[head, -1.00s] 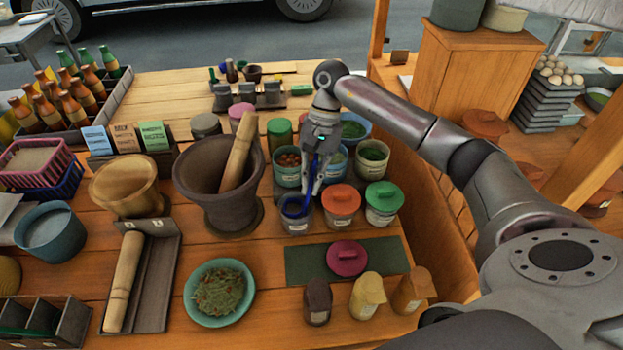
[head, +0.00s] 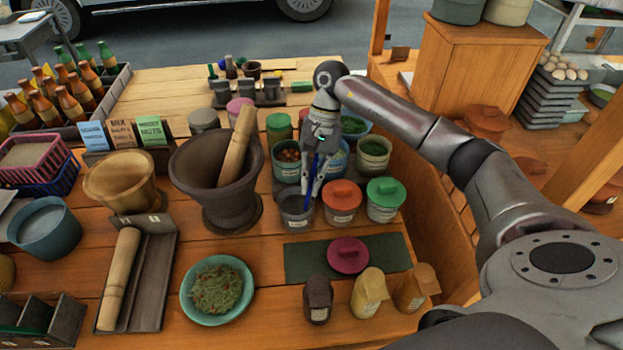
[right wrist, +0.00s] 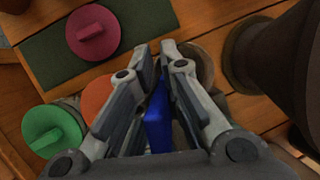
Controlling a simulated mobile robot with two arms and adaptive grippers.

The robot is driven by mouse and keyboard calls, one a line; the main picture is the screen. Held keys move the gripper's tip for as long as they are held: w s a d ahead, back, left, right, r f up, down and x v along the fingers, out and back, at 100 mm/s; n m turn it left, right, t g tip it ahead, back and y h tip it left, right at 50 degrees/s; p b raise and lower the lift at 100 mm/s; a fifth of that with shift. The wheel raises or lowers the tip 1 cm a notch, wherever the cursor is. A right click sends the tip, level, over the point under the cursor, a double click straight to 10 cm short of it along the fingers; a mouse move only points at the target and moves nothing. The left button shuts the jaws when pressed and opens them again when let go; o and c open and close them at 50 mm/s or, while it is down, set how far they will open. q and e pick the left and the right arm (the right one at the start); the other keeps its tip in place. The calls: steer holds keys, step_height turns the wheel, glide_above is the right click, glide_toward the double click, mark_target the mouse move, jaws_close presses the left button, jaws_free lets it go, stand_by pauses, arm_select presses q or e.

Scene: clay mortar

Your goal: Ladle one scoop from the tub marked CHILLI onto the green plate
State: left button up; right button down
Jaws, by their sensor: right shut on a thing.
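My right gripper (head: 308,190) is shut on the blue ladle (head: 309,192), above the open grey tub (head: 297,226) in the front row. The ladle's lower end reaches into this tub's mouth; its bowl is hidden. The tub's label is too small to read, so I cannot tell if it says CHILLI. In the right wrist view the blue handle (right wrist: 157,128) stands between the fingers (right wrist: 160,70). The green plate (head: 188,302), with a heap of shredded green stuff on it, lies at the front, left of the tub. My left gripper is not in view.
An orange-lidded tub (head: 341,204) and a green-lidded tub (head: 383,204) stand right of the open tub. A maroon lid (head: 348,256) lies on a dark green mat (head: 305,262). A large dark mortar (head: 215,185) with a pestle stands to the left. Several spice bags line the front.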

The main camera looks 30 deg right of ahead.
step_height(320, 180, up, 9)
steer(key=p, duration=0.3)
steer(key=shift+r, duration=0.2)
steer(key=shift+a, duration=0.1)
stand_by(0.6)
